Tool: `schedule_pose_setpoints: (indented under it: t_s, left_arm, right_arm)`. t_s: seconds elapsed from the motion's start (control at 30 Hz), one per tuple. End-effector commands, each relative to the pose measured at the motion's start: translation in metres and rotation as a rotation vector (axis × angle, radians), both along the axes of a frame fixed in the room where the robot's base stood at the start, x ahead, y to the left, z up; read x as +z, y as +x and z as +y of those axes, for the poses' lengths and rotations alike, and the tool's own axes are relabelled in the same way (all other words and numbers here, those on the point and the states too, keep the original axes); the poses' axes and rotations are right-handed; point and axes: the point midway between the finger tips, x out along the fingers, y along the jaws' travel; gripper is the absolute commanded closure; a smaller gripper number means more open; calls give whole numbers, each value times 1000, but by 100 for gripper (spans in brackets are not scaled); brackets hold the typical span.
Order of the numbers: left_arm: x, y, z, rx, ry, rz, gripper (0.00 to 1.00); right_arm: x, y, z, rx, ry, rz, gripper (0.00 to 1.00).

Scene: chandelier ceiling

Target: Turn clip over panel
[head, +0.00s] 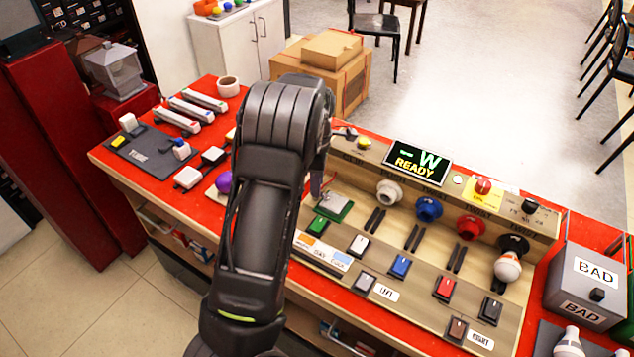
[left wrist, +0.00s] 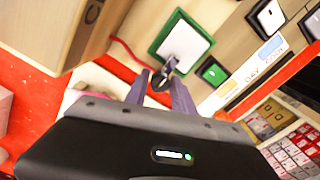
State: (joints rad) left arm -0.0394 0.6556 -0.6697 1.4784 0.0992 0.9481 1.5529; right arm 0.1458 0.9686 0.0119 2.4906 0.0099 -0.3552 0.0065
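The panel is a pale square with a green border (head: 343,213), set in the wooden console right of my left arm. In the left wrist view the green-bordered panel (left wrist: 182,45) lies just beyond the fingertips. A small dark, ring-like clip (left wrist: 165,77) shows between the fingers, its far end over the panel's edge. My left gripper (left wrist: 161,78) has its fingers apart, one on each side of the clip; whether they press on it cannot be told. In the head view the left gripper (head: 318,190) points down at the panel, and my arm hides part of it. My right gripper is not in view.
The console carries a READY screen (head: 417,162), several coloured knobs, rocker switches and slots. A grey BAD box (head: 588,284) stands at the right end. White devices and a dark mat (head: 148,150) lie left of my arm. A cardboard box (head: 340,85) stands behind the table.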

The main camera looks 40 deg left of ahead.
Motion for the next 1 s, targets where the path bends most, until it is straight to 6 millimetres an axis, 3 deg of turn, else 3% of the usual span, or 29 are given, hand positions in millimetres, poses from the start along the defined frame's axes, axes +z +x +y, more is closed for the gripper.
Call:
schedule_pose_setpoints:
  t_s: [0.2, 0.57, 1.0]
  left_arm:
    - [0, 0, 0, -1, -1, 2, 53]
    - [5, 0, 0, -2, 0, 1, 53]
    - [69, 0, 0, -2, 0, -1, 53]
  right_arm:
    - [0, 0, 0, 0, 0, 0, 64]
    - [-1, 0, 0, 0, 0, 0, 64]
    - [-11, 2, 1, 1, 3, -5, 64]
